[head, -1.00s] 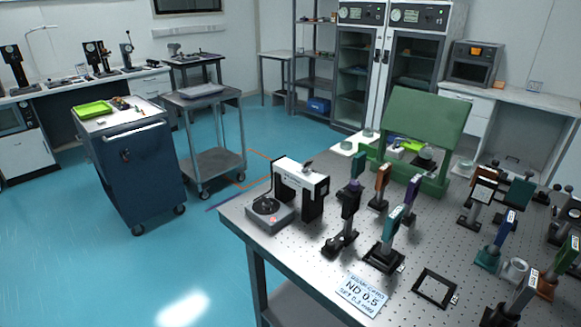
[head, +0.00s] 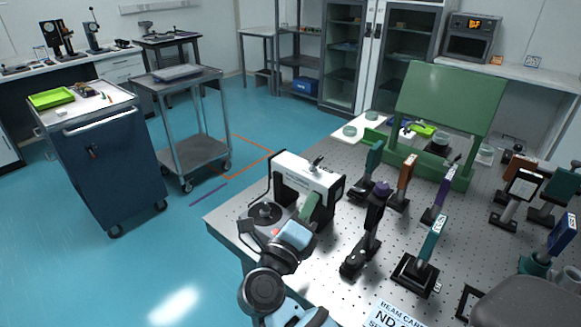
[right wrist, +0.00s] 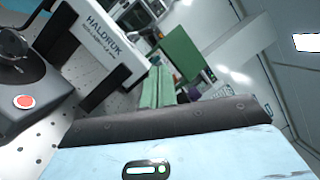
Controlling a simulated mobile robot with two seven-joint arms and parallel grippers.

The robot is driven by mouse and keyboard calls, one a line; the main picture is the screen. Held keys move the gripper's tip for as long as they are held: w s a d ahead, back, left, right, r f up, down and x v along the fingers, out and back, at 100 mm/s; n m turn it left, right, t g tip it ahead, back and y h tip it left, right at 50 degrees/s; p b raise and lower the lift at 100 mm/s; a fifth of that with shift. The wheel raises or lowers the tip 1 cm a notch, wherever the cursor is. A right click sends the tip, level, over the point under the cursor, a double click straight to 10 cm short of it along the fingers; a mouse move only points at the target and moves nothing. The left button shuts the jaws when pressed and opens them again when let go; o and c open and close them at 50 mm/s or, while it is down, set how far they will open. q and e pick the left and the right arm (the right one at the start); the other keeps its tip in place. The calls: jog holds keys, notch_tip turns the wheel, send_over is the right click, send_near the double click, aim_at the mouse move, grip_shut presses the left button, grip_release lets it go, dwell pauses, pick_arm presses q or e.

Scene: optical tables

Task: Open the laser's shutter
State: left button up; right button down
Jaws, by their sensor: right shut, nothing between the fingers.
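The laser unit, a white housing on black legs (head: 296,174), stands at the near left corner of the optical table. A small dark fitting (head: 317,162) sits on its top; I cannot tell whether it is the shutter. My right gripper (head: 312,203), with green fingers, is shut and empty, in front of the housing's right part. Contact is unclear. My left gripper is out of view.
Post-mounted optics, including a teal-topped one (head: 434,238), stand close right of the laser. A green panel (head: 450,100) rises behind. A grey cart (head: 195,152) and blue cabinet (head: 110,165) stand left across open floor.

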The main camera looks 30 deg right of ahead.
aim_at(320, 182)
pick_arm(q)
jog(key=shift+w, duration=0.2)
pick_arm(e)
jog(key=shift+w+a+m+g+y, duration=0.3)
jog(key=shift+w+a+m+g, duration=0.15)
jog(key=shift+w, duration=0.3)
jog(key=shift+s, duration=0.1)
jog(key=shift+d, duration=0.1)
jog(key=p+x, duration=0.1)
jog(key=x, duration=0.9)
jog(key=shift+r+p, duration=0.1)
jog(key=shift+p, duration=0.2)
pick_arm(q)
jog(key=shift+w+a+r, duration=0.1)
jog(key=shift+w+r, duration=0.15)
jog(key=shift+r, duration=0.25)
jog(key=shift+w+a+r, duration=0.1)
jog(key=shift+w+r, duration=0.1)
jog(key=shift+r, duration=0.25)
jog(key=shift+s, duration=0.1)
